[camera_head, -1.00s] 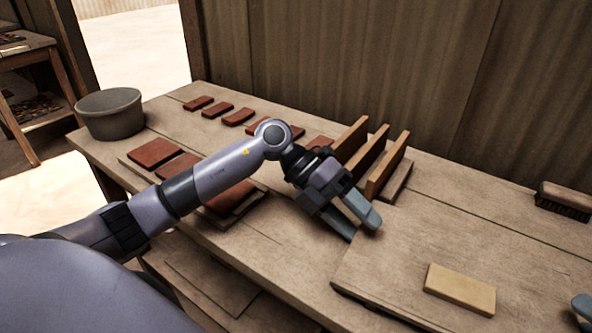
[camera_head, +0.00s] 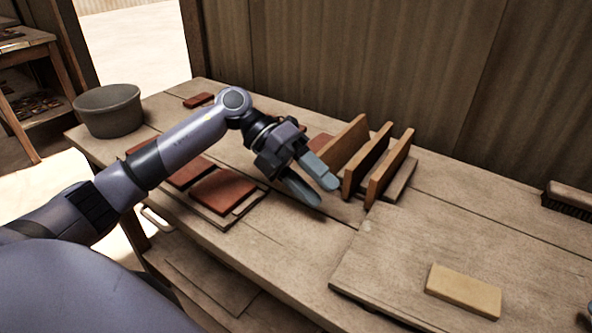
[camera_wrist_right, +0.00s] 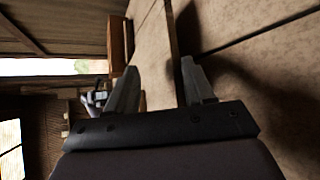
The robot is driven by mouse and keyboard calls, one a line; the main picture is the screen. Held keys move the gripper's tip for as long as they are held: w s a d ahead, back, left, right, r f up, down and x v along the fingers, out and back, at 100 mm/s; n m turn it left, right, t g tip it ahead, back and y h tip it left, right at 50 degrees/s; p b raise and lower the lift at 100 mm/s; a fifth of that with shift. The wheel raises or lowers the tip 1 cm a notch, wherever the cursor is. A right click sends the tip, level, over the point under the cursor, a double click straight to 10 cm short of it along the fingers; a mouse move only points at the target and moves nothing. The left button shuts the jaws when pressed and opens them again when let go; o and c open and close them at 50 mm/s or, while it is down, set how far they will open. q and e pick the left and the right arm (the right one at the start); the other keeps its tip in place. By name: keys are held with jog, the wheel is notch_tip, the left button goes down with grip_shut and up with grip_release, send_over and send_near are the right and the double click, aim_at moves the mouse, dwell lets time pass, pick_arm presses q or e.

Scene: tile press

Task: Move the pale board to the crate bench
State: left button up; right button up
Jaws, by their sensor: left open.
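A pale yellowish block (camera_head: 463,291) lies flat on a wide low slab (camera_head: 400,262) at the right of the workbench. A thin pale board (camera_head: 238,212) lies under a red-brown tile at the bench's front edge. I cannot tell which is the task's pale board. My left gripper (camera_head: 326,192) is open and empty above the bench, between the tiles and the upright wooden rack, apart from both pale pieces. My right gripper (camera_wrist_right: 160,68) has its fingers apart with nothing between them. I cannot identify the crate bench.
An upright rack of wooden slats (camera_head: 368,160) stands behind and right of my left gripper. Red tiles (camera_head: 222,190) lie at left, partly behind my arm. A grey tub (camera_head: 109,110) and a brush (camera_head: 568,197) stand at opposite ends. Another wooden bench (camera_head: 30,48) stands far left.

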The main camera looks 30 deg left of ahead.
pick_arm(q)
jog(key=shift+a+f, duration=0.2)
jog(key=shift+f, duration=0.15)
pick_arm(e)
jog(key=shift+h, duration=0.3)
jog(key=s+d, duration=0.1)
jog(key=s, duration=0.1)
jog(key=s+d, duration=0.1)
jog(key=shift+s+d+r, duration=0.1)
jog(key=shift+d+r, duration=0.15)
jog(key=shift+d, duration=0.05)
pick_arm(q)
jog(key=shift+d, duration=0.2)
pick_arm(e)
jog(key=shift+s+d+r, duration=0.1)
jog(key=shift+s+d, duration=0.15)
pick_arm(q)
jog(key=shift+s+d+r, duration=0.3)
jog(key=shift+d+r, duration=0.2)
jog(key=shift+d, duration=0.35)
pick_arm(e)
jog(key=shift+s+d+r, duration=0.1)
jog(key=shift+s+d, duration=0.2)
jog(key=shift+d, duration=0.2)
jog(key=shift+s+d+r, duration=0.1)
jog(key=shift+s+d, duration=0.15)
jog(key=shift+d, duration=0.2)
pick_arm(q)
jog(key=shift+w+f, duration=0.1)
